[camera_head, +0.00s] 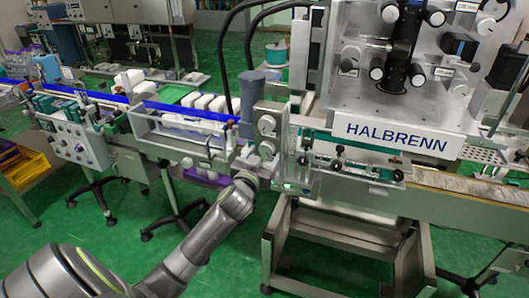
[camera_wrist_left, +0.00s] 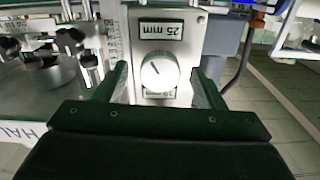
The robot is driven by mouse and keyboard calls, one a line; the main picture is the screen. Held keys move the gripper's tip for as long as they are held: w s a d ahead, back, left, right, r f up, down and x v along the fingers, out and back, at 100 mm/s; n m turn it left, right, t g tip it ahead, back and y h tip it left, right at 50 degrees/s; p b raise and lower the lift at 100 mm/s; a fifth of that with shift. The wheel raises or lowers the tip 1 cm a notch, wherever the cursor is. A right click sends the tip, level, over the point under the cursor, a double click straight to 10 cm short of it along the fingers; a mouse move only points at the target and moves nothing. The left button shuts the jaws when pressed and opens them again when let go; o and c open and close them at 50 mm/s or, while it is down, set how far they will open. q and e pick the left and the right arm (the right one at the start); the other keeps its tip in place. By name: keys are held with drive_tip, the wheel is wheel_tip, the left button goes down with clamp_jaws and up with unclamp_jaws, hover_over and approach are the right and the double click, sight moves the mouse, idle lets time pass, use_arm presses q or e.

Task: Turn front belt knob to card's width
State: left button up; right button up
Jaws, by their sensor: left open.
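A round white knob (camera_wrist_left: 160,73) with a dark pointer line sits on a pale panel in the left wrist view. The pointer is tilted off the panel's axis. An upside-down "25 mm" plate (camera_wrist_left: 160,31) is beside it, and a smaller plate (camera_wrist_left: 160,93) on the other side is partly hidden and hard to read. My left gripper (camera_wrist_left: 160,78) is open, with its dark fingers on either side of the knob and gaps visible. My right gripper is not in view.
The HALBRENN machine (camera_head: 390,136) stands right of the panel, with a conveyor (camera_head: 470,186) below it. A grey cylinder (camera_head: 251,92) stands just behind the panel. A blue-edged conveyor (camera_head: 185,113) carrying white boxes extends left. Green floor is clear in front.

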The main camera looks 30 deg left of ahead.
use_arm(q)
drive_tip(key=shift+w+a, duration=0.15)
drive_tip(key=shift+w, duration=0.45)
drive_tip(key=shift+c, duration=0.3)
drive_tip(key=c, duration=0.9)
drive_tip(key=shift+m, duration=0.3)
